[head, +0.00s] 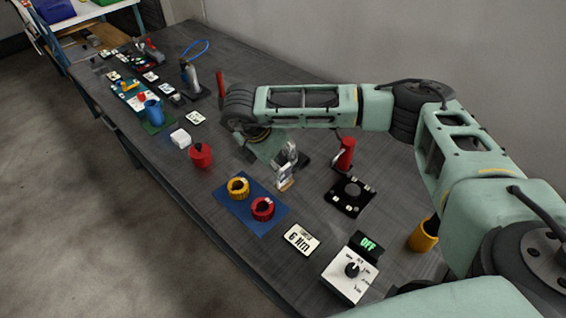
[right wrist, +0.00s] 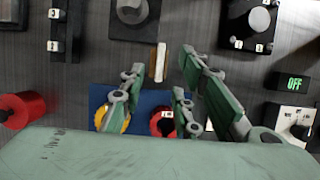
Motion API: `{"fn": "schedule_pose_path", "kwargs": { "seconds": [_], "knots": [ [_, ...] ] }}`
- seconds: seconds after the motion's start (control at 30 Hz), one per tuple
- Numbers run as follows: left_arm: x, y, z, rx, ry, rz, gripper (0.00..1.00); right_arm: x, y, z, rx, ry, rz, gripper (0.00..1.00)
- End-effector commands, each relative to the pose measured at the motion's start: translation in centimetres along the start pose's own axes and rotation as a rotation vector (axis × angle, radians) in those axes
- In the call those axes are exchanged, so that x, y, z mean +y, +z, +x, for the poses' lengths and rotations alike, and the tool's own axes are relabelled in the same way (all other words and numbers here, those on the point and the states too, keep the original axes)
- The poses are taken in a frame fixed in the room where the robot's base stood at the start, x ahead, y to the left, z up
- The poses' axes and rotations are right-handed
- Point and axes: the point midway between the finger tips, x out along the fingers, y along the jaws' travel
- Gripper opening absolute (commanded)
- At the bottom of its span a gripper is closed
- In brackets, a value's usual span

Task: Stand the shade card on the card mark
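My right gripper (head: 287,165) points down over the middle of the bench; in the right wrist view its fingers (right wrist: 162,72) are spread. A narrow pale strip with a tan end (right wrist: 160,62), perhaps the shade card seen edge-on, is between the fingertips with gaps on both sides. In the head view the strip (head: 286,185) shows just below the gripper, partly hidden. I cannot tell whether it stands or lies. I cannot make out a card mark. My left gripper is not in view.
A blue mat (head: 232,204) with yellow (head: 238,188) and red (head: 262,209) rings lies close in front. A "6 Nm" card (head: 300,240), a dial box (head: 350,273), a black knob plate (head: 350,196) and a red post (head: 344,154) stand nearby. A red canister (head: 200,156) is left.

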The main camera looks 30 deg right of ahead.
Motion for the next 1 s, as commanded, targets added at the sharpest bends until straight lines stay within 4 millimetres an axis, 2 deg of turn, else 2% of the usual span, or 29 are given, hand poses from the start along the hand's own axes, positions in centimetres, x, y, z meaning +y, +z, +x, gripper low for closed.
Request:
{"fn": "schedule_pose_path", "kwargs": {
  "seconds": [0.2,0.33,0.47,0.6,0.73,0.83,1.0],
  "knots": [
    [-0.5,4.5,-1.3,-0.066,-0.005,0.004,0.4,0.0,0.2,2.3,0.0,-0.004,0.0,0.3],
    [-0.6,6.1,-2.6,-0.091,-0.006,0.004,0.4,0.4,0.5,3.9,-0.001,-0.006,0.0,0.3],
    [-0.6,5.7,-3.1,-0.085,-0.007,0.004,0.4,0.6,0.5,6.0,0.0,-0.005,0.0,0.3],
    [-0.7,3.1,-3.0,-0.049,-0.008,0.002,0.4,0.7,0.5,7.2,0.001,-0.002,0.0,0.3],
    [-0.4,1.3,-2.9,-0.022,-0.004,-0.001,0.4,0.7,0.4,7.3,0.001,-0.001,-0.001,0.3],
    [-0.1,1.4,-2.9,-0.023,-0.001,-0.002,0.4,0.7,0.4,7.3,0.001,-0.002,0.0,0.29],
    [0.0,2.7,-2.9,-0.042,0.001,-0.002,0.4,0.7,0.4,7.3,0.001,-0.002,0.0,0.14]
  ]
}}
